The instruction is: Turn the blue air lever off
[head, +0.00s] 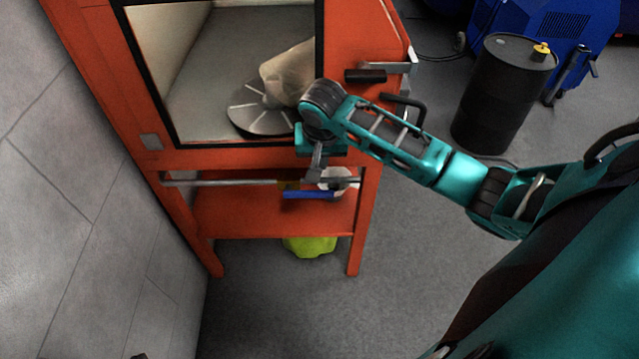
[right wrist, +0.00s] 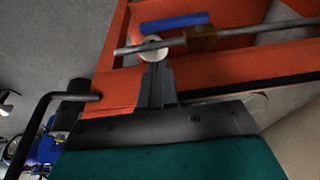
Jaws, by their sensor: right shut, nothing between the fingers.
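The blue air lever (head: 309,194) lies on the pipe (head: 230,183) along the front of the orange cabinet, below its window. In the head view it looks roughly parallel to the pipe. In the right wrist view the blue lever (right wrist: 174,22) shows beyond the pipe (right wrist: 225,35), beside a brass valve body (right wrist: 201,39). My right gripper (head: 317,176) is shut and empty, pointing down just above the pipe near the lever. In the right wrist view its fingertips (right wrist: 154,66) are close to a round white part (right wrist: 154,47); I cannot tell whether they touch. My left gripper is not in view.
The orange cabinet (head: 365,40) has a window with a grey disc (head: 262,120) inside and a dark handle (head: 365,76) at its side. A yellow-green object (head: 309,246) lies under the shelf. A black drum (head: 503,95) stands at right. Floor in front is clear.

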